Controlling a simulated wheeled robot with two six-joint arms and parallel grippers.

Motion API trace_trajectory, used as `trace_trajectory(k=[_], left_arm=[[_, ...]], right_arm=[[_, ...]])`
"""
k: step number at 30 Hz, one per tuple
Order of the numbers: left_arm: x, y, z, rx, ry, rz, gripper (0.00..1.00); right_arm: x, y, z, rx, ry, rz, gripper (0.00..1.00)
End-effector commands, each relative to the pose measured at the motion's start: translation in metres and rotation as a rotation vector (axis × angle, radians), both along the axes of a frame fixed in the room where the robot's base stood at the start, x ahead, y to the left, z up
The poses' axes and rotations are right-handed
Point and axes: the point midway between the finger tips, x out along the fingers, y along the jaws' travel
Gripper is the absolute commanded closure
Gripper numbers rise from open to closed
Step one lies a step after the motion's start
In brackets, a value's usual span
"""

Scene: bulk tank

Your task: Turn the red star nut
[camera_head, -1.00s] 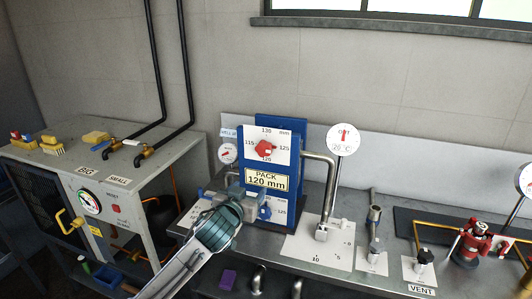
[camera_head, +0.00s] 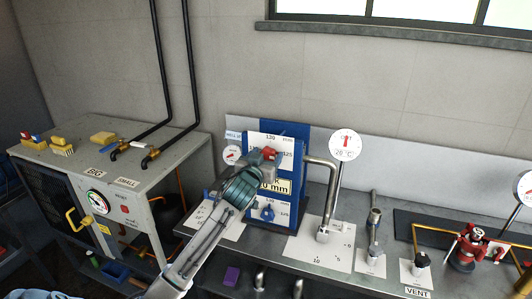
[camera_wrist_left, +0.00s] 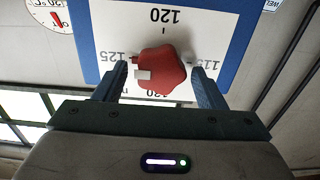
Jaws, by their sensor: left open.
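The red star nut (camera_head: 269,153) sits on a white dial plate (camera_head: 286,144) marked 115, 120, 125 and 130, on the upper part of a blue panel (camera_head: 300,180). My left gripper (camera_head: 258,166) is in front of the panel and partly covers the nut. In the left wrist view, the red star nut (camera_wrist_left: 162,72) with its pale pointer lies between the two open fingers of my left gripper (camera_wrist_left: 160,85). A gap shows on each side, so the fingers appear apart from it. My right gripper is not in view.
A blue knob (camera_head: 267,213) sits lower on the panel. A grey pipe (camera_head: 329,195) and a round temperature gauge (camera_head: 345,144) stand right of it. A red valve (camera_head: 468,246) is farther right. A grey cabinet (camera_head: 85,165) stands at left.

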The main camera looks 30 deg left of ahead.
Motion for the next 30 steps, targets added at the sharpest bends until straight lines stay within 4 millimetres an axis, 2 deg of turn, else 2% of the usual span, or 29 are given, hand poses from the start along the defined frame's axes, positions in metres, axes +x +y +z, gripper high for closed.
trace_trajectory(k=[8,11,15,16,23,30], left_arm=[[0.002,0.001,-0.001,0.0,0.001,0.0,0.36],[0.002,0.001,-0.001,0.001,0.001,0.0,0.52],[0.002,0.001,-0.001,0.001,0.001,0.0,0.79],[0.002,0.001,-0.001,0.001,0.001,0.0,0.8],[0.002,0.001,-0.001,-0.016,-0.004,0.0,0.8],[0.002,0.001,-0.003,-0.115,-0.027,0.001,0.8]], right_arm=[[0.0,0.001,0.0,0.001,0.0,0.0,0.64],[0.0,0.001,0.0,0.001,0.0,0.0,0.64],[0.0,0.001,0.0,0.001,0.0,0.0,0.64],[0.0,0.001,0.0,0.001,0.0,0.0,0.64],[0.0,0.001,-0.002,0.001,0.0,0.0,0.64],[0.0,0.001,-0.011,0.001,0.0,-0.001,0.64]])
